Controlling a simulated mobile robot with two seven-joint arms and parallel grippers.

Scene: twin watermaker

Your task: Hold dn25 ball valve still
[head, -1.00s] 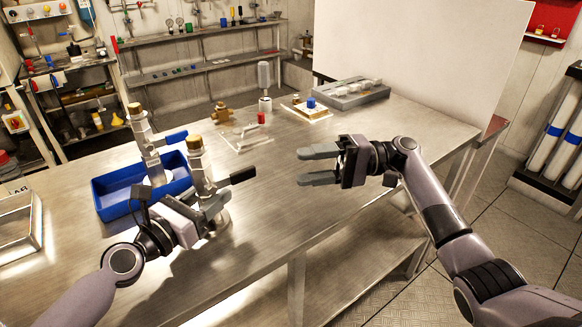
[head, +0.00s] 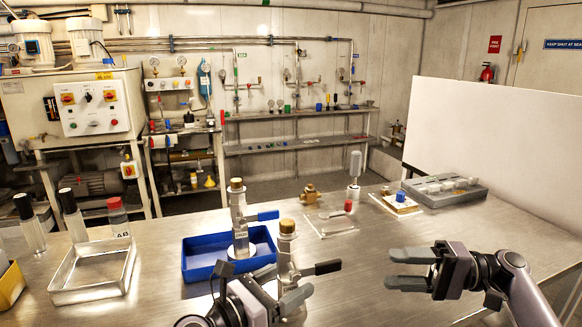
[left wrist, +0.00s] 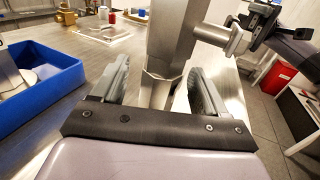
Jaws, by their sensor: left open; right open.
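A steel ball valve with a black lever and brass-coloured cap (head: 287,250) stands upright on the bench, just right of the blue tray. It is likely the DN25 valve, but I cannot read a label. My left gripper (head: 262,286) is open around it. In the left wrist view the steel valve body (left wrist: 176,45) rises between the two separated jaws (left wrist: 160,88); firm contact cannot be told. A similar valve with a blue lever (head: 239,222) stands in the blue tray (head: 200,270). My right gripper (head: 392,269) is open and empty above the bench at right.
A brass fitting (head: 309,194), a clear plate with a red-capped item (head: 333,222), a small board with a blue part (head: 400,203) and a grey rack (head: 445,192) stand farther back. The bench between my grippers is mostly clear.

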